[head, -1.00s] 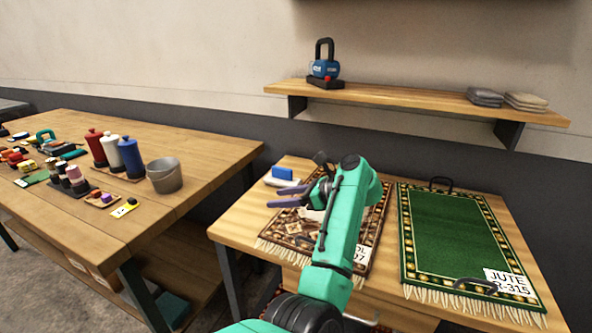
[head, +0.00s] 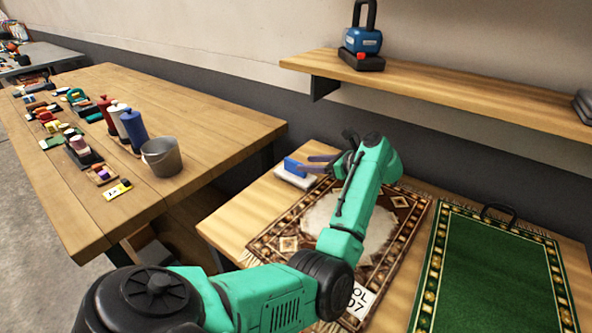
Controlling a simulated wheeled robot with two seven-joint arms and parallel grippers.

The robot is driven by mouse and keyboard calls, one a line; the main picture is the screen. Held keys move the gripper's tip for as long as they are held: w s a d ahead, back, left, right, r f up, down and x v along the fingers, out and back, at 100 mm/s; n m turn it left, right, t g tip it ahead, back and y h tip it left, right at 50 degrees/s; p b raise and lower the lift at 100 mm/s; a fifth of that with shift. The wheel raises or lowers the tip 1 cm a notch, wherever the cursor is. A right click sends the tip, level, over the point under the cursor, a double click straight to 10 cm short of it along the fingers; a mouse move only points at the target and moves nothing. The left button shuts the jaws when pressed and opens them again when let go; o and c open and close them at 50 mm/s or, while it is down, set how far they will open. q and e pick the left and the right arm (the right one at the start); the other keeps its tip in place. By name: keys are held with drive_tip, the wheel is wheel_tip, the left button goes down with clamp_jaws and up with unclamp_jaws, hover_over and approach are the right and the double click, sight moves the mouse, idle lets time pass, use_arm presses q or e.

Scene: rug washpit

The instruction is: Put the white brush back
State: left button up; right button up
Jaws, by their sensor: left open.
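My left gripper (head: 305,164) is open, with its two grey-purple fingers pointing left over the back left of the rug table (head: 235,235). Its fingertips are at or just beside a small blue block (head: 291,166), and I cannot tell if they touch. The block stands on or behind a flat white piece (head: 296,180) at the table's back left corner. I cannot tell for sure whether this is the white brush. No other clearly white brush shows. My right gripper is not in view.
A patterned brown rug (head: 405,212) and a green rug (head: 490,275) lie on the rug table. The left table (head: 200,115) holds a grey bucket (head: 161,158), dye bottles (head: 134,130) and several small coloured items. A wall shelf (head: 440,85) carries a blue weight-like object (head: 362,40).

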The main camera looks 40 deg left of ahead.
sight(297, 162)
use_arm(q)
drive_tip(key=p+x, duration=0.1)
drive_tip(key=x, duration=0.4)
drive_tip(key=shift+a, duration=0.3)
drive_tip(key=shift+a+f, duration=0.2)
drive_tip(key=shift+a, duration=0.15)
drive_tip(key=shift+d+r, duration=0.1)
clamp_jaws()
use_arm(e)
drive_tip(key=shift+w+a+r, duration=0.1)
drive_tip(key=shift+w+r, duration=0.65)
